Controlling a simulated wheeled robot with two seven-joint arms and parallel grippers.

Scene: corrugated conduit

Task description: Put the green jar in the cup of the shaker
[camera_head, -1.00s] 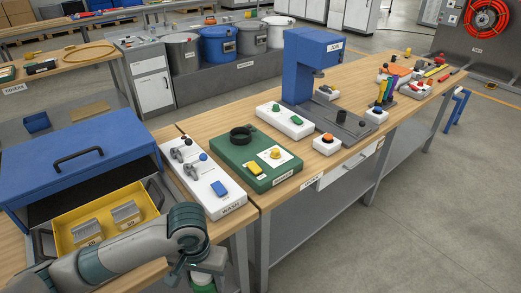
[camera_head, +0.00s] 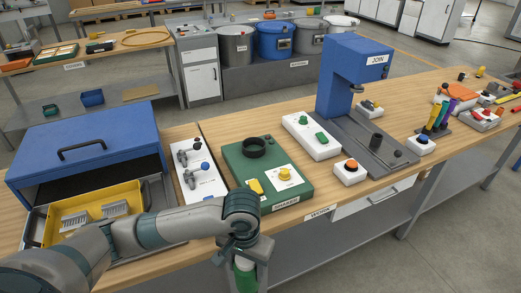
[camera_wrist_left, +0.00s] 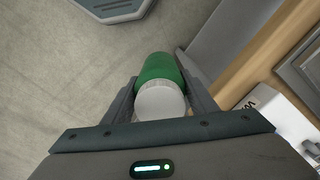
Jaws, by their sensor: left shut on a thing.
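My left gripper (camera_head: 246,264) points down in front of the table's front edge, in front of the shaker. It is shut on the green jar (camera_head: 243,282), whose lower part is cut off by the picture's bottom edge. In the left wrist view the green jar (camera_wrist_left: 157,68) with its white lid (camera_wrist_left: 160,103) sits between the two fingers. The shaker (camera_head: 238,172) is a green box on the table. Its black round cup (camera_head: 254,147) stands on the top at the back, open and apart from the jar. My right gripper is not in view.
The shaker also carries a yellow switch (camera_head: 256,187) and a yellow knob (camera_head: 285,174). The white panel with levers (camera_head: 200,188) lies left of it, partly behind my arm. A yellow tray (camera_head: 92,213) lies further left. A blue press (camera_head: 345,75) stands to the right.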

